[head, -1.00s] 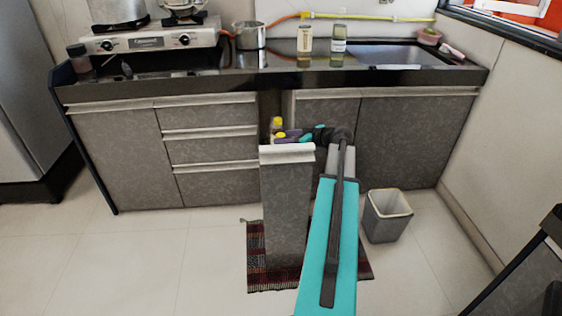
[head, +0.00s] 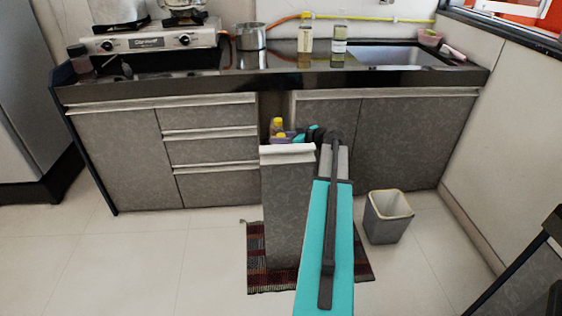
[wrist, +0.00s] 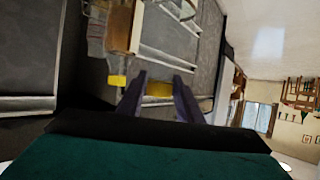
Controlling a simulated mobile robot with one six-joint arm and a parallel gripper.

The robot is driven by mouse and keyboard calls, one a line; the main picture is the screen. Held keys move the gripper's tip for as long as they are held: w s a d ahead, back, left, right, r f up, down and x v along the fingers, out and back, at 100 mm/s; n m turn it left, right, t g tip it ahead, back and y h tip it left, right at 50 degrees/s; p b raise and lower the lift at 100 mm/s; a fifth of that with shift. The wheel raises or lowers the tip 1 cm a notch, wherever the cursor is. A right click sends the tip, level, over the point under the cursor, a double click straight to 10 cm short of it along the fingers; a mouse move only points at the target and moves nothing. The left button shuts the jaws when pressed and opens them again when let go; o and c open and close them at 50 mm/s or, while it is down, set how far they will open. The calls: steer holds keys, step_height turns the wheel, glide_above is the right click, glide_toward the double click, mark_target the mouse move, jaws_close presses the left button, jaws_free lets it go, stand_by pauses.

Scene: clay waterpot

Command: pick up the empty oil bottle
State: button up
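Two yellow tops show in the narrow pull-out cabinet unit (head: 290,205): an upper one (head: 277,124) and a lower one (head: 281,135). Their bottle bodies are mostly hidden, and I cannot tell which bottle is the empty oil bottle. My gripper (head: 283,139) is at the top of the unit, close beside the yellow tops. In the wrist view my two purple fingers (wrist: 160,98) stand apart, with a yellow piece (wrist: 158,89) between or just beyond their tips. Contact cannot be made out. Another yellow piece (wrist: 116,80) lies just outside the left finger.
A grey bin (head: 388,216) stands on the floor to the right. A striped mat (head: 256,270) lies under the unit.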

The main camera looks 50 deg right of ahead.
jaws_close()
steer(key=shift+r, duration=0.1)
steer(key=shift+r+p, duration=1)
steer(key=shift+r, duration=3.9)
